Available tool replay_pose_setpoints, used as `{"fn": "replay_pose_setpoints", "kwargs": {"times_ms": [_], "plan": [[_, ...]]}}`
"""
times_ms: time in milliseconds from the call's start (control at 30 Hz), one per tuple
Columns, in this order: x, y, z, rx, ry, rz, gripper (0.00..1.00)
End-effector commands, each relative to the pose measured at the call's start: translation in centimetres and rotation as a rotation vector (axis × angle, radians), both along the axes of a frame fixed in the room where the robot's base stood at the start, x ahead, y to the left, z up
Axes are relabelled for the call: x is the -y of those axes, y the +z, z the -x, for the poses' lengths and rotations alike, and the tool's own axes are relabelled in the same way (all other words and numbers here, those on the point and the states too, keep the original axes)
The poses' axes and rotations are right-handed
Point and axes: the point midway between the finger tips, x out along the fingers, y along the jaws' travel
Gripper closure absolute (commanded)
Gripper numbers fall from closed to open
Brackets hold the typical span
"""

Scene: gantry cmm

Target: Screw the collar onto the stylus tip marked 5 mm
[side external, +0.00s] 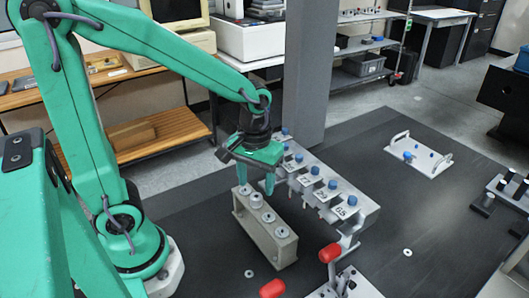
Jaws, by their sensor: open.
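My gripper (256,187) is green, points down and is open. Its fingertips are just above or around a collar at the back part of a beige block (272,250). Several grey ring-shaped collars sit in a row on top of this block; one of them (268,217) shows clearly in front of the fingers. Behind and to the right stands a grey rack (366,209) holding several styli with blue tops. White cards mark the places; the front card (342,211) seems to read 5. The stylus tips hang under the rack, small and partly hidden.
Loose rings lie on the dark table (407,252). A white tray (432,160) with blue-topped pieces lies at the right. A grey column (311,75) rises behind the rack. Dark table between rack and tray is mostly clear.

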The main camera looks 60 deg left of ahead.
Motion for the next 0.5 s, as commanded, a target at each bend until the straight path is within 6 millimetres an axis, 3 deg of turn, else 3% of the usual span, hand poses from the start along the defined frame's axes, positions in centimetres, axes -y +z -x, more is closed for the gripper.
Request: {"fn": "replay_pose_setpoints", "kwargs": {"times_ms": [200, 500], "plan": [[0.0, -2.5, 0.1, -0.004, 0.0, 0.0, 0.48], [0.0, -3.9, 0.0, -0.001, -0.001, 0.0, 0.48]]}}
